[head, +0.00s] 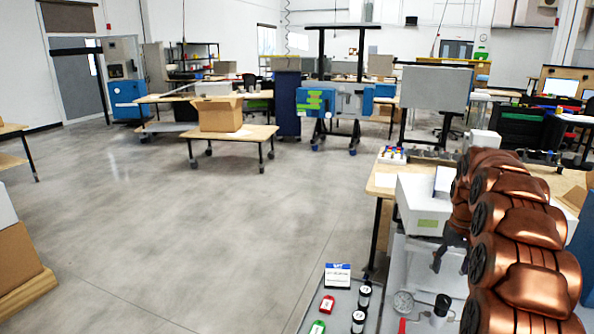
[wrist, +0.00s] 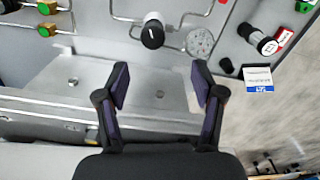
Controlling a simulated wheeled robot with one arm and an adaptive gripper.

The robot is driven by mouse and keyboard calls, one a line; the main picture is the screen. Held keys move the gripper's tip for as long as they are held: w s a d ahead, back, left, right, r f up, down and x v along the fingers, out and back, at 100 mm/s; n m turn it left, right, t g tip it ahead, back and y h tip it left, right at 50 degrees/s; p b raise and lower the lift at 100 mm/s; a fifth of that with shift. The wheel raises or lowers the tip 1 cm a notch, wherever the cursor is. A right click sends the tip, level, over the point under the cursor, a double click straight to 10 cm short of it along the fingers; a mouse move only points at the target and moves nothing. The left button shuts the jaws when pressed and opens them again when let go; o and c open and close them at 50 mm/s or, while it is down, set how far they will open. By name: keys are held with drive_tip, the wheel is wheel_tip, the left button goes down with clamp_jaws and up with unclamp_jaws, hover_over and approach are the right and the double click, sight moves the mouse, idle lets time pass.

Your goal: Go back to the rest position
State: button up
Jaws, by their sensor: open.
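My gripper (wrist: 160,85) is open and empty in the wrist view. Its two dark fingers stand apart above a grey metal panel (wrist: 85,75). A white cylinder with a black cap (wrist: 152,30) stands on the panel just beyond the fingertips, apart from them. A round gauge (wrist: 200,42) is beside it. In the head view my copper-coloured arm fills the right side, and the gauge (head: 403,303) shows near its lower left. The gripper's fingers are not clear in the head view.
Black-and-white bottles (head: 361,308), red and green tags (head: 327,304) and a small blue-and-white box (head: 337,275) sit on a grey tray at the front. A white box (head: 424,205) stands beside my arm. Open floor (head: 170,230) lies to the left.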

drive_tip(key=s+a+r+n, duration=0.1)
drive_tip(key=s+a+r, duration=0.2)
drive_tip(key=s+a, duration=0.6)
drive_tip(key=s+a+r+n, duration=0.1)
drive_tip(key=s+a+r, duration=0.2)
drive_tip(key=s+a, duration=0.65)
drive_tip(key=s+a+f, duration=0.1)
drive_tip(key=s+a, duration=0.2)
drive_tip(key=s, duration=0.4)
drive_tip(key=s+a+f+g, duration=0.1)
drive_tip(key=s+a+f, duration=0.1)
drive_tip(key=s, duration=0.5)
drive_tip(key=s+a+f, duration=0.1)
drive_tip(key=s+a, duration=0.3)
drive_tip(key=s, duration=0.3)
drive_tip(key=shift+f+g, duration=0.3)
drive_tip(key=shift+f, duration=0.05)
drive_tip(key=shift+s, duration=0.1)
drive_tip(key=shift+c, duration=0.3)
idle(1.1)
